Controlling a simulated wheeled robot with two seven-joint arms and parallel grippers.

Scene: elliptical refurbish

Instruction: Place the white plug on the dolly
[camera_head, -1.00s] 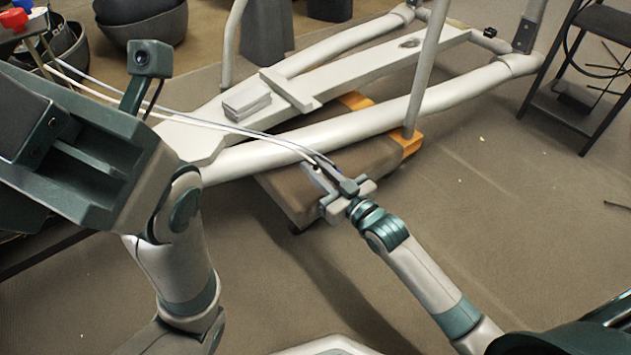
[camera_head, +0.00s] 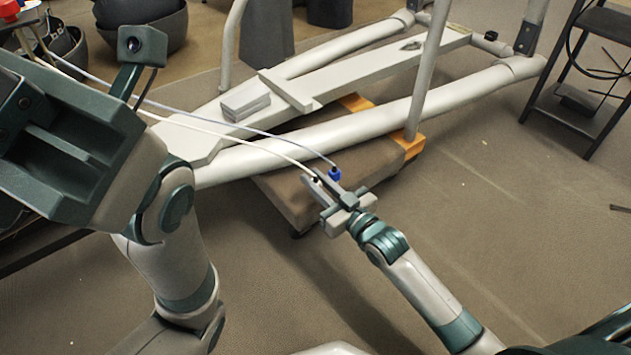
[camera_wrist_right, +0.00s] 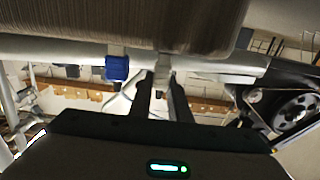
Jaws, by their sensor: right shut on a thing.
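The dolly (camera_head: 283,192) has a brown padded top and orange ends, and it stands under the grey frame. My right gripper (camera_head: 319,183) is at the dolly's near edge, shut on the white plug at the end of the white cable. The plug is mostly hidden by the fingers in the head view. In the right wrist view, the white plug (camera_wrist_right: 162,63) shows between the dark fingertips (camera_wrist_right: 161,77), close to the dolly's ribbed surface (camera_wrist_right: 150,25). I cannot tell whether the plug touches the dolly.
A blue plug (camera_head: 335,174) on a second cable is just right of my right gripper; it also shows in the right wrist view (camera_wrist_right: 117,68). The tubular grey frame (camera_head: 330,134) crosses above the dolly. A black stool (camera_head: 590,75) is at right.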

